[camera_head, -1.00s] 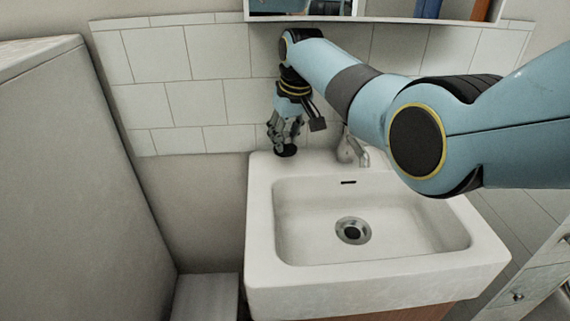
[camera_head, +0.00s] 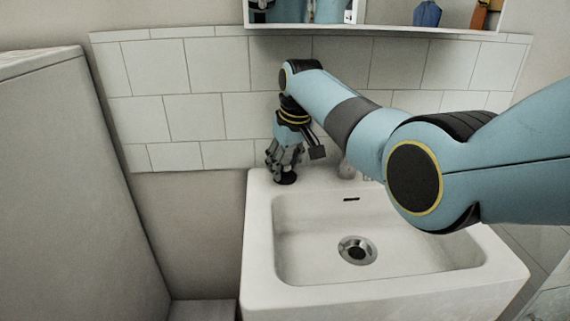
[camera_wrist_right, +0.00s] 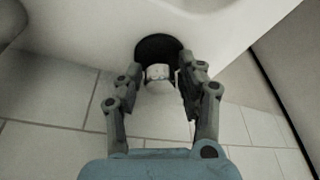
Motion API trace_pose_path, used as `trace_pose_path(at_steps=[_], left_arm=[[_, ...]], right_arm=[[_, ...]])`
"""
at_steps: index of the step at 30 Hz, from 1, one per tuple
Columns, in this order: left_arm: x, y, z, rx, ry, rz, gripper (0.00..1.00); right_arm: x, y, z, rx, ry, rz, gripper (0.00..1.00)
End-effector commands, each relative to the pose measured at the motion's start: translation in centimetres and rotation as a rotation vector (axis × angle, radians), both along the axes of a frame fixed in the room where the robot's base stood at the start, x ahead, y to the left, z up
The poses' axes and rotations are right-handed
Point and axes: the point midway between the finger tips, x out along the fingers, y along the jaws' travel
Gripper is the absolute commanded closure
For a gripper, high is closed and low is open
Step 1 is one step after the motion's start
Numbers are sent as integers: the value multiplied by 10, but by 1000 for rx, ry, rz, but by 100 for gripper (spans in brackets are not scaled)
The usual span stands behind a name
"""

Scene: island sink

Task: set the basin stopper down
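The basin stopper is a black disc with a pale knob. In the head view the stopper (camera_head: 286,179) rests on the sink's back left corner. In the right wrist view the stopper (camera_wrist_right: 158,48) lies flat on the white sink surface, its knob between my fingertips. My right gripper (camera_head: 279,169) is directly above it, pointing down. In the wrist view the right gripper (camera_wrist_right: 163,72) has its fingers apart on either side of the knob, with small gaps showing. My left gripper is not in view.
The white sink (camera_head: 262,250) has an empty basin with a metal drain (camera_head: 357,250). The faucet (camera_head: 347,168) stands just right of my gripper, partly hidden by my right arm. A tiled wall (camera_head: 195,118) is close behind. A shelf (camera_head: 390,31) hangs above.

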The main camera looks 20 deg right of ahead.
Motion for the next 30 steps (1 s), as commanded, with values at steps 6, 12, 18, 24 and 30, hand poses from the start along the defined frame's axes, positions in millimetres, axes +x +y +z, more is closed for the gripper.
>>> trace_pose_path(at_steps=[6, 12, 18, 24, 30], left_arm=[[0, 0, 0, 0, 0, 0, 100], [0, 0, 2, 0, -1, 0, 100], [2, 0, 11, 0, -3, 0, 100], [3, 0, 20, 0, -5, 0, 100], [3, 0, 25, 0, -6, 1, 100]], right_arm=[[0, 0, 0, 0, 0, 0, 51], [-1, 0, 5, 0, 0, 0, 51], [-11, -3, 36, -1, -1, 0, 51], [-52, -13, 32, 0, 0, -1, 51], [-92, -23, 32, -2, 0, -1, 51]])
